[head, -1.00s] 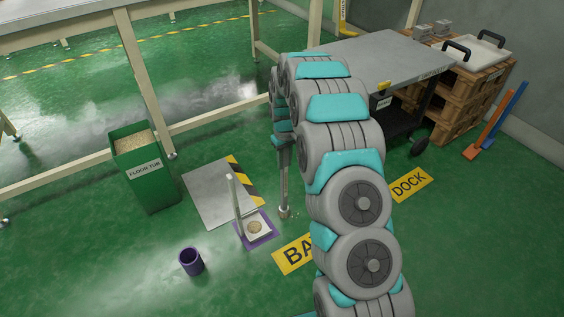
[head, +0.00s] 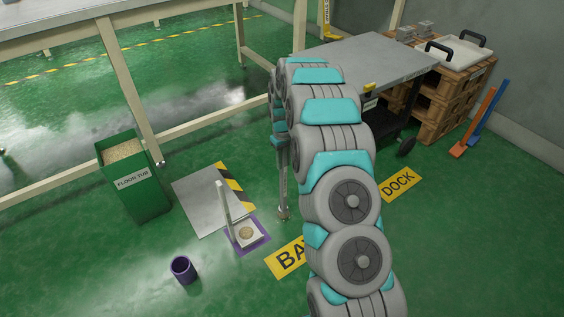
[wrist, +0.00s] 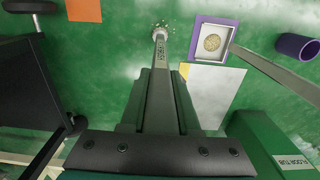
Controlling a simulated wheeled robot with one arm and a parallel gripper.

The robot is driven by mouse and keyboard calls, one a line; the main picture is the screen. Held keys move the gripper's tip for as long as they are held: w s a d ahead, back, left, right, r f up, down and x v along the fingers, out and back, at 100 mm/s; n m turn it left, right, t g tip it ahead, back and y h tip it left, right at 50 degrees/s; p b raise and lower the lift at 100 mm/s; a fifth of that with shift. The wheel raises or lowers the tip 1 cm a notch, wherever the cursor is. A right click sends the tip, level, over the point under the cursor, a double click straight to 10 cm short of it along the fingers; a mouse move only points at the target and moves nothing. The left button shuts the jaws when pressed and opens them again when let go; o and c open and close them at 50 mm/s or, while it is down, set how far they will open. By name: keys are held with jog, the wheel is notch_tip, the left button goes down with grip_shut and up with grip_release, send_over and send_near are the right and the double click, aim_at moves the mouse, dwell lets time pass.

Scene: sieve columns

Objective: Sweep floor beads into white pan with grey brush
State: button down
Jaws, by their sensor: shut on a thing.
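My gripper (wrist: 160,100) is shut on the handle of the grey brush (wrist: 161,62), which points down to the floor. In the head view the brush (head: 283,185) hangs nearly upright below my arm. Its head is at floor level among small scattered beads (wrist: 172,25), to the right of the white pan. The white pan (wrist: 225,35) lies on a purple-edged base and holds a round pile of tan beads (wrist: 211,42). Its pale handle stands up in the head view (head: 224,205). Brush and pan are apart.
A green floor tub (head: 143,195) of beads stands left, and a purple cup (head: 183,270) in front. A grey plate (head: 200,202) with a striped edge lies behind the pan. A grey cart (head: 370,65) and pallets (head: 455,95) stand at back right. Open floor surrounds the pan.

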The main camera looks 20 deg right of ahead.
jog(key=shift+w+d, duration=0.35)
jog(key=shift+d, duration=0.6)
jog(key=shift+w+d, duration=0.3)
jog(key=shift+d, duration=0.6)
jog(key=shift+w+d, duration=0.25)
jog(key=shift+d, duration=0.7)
